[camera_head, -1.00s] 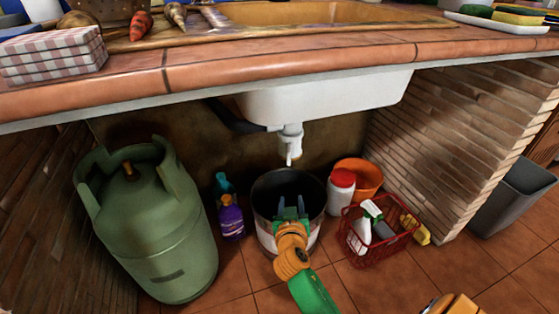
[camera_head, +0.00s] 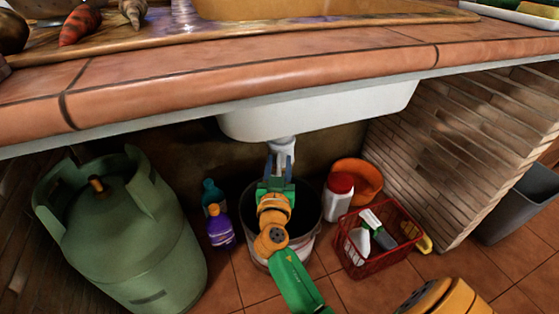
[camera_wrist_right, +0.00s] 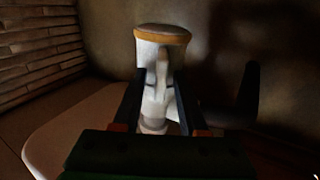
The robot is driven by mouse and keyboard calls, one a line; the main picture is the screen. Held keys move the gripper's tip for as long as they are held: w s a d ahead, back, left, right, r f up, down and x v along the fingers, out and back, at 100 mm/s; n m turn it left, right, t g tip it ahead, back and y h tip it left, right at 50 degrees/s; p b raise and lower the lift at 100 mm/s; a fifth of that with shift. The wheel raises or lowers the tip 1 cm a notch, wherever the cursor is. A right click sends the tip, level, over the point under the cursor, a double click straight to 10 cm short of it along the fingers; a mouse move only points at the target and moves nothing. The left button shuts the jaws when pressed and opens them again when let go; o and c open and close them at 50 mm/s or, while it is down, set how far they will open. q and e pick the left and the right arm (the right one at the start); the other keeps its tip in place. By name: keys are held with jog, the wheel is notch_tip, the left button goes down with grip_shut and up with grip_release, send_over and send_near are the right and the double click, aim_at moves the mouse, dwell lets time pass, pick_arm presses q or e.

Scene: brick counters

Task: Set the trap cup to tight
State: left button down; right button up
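The white trap cup (camera_head: 281,146) hangs under the sink basin. In the right wrist view the trap cup (camera_wrist_right: 162,48) shows a wide end with an orange-tan rim and a pale lever-like tab (camera_wrist_right: 161,75) on its near side. My right gripper (camera_head: 279,165) is just below the trap, above a bucket. In the right wrist view its dark fingers (camera_wrist_right: 160,88) stand apart on either side of the tab, in front of the cup. I cannot tell whether they touch it. The cup's lower part is hidden by the gripper in the head view. My left gripper is not in view.
The white basin (camera_head: 320,117) and tiled counter edge (camera_head: 250,85) are overhead. The bucket (camera_head: 311,225) stands below the trap. A green gas cylinder (camera_head: 120,240) is at left, with bottles (camera_head: 220,229) beside it. A white jar (camera_head: 338,197), orange bowl (camera_head: 359,180) and red basket (camera_head: 378,259) are at right.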

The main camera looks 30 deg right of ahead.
grip_shut()
jog(key=shift+f, duration=0.1)
dwell(1.1)
